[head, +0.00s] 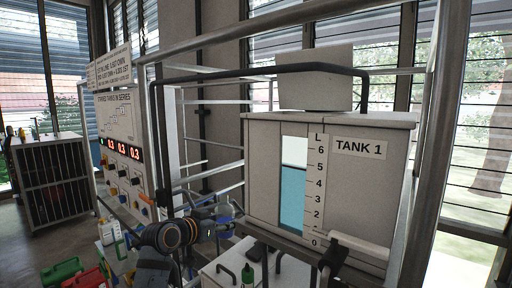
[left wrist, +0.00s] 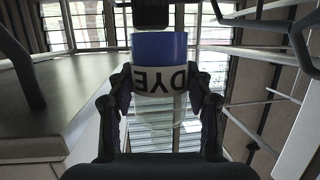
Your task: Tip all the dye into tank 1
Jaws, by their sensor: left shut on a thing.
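Tank 1 (head: 360,200) is a pale box with a lid, a name plate and a sight window. Light blue liquid (head: 292,198) stands near the 5 mark of its scale. My left gripper (head: 226,214) is left of the tank, near its lower left side. It is shut on the dye container (left wrist: 160,112), which shows in the left wrist view with a clear end, a white DYE label upside down in the picture, and a blue band (left wrist: 160,45). How far the container is tilted, I cannot tell. My right gripper is not in view.
Metal rails and a dark bent pipe (head: 250,71) surround the tank. A panel (head: 122,150) with red displays stands at left. A dark rack (head: 50,180) stands further back.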

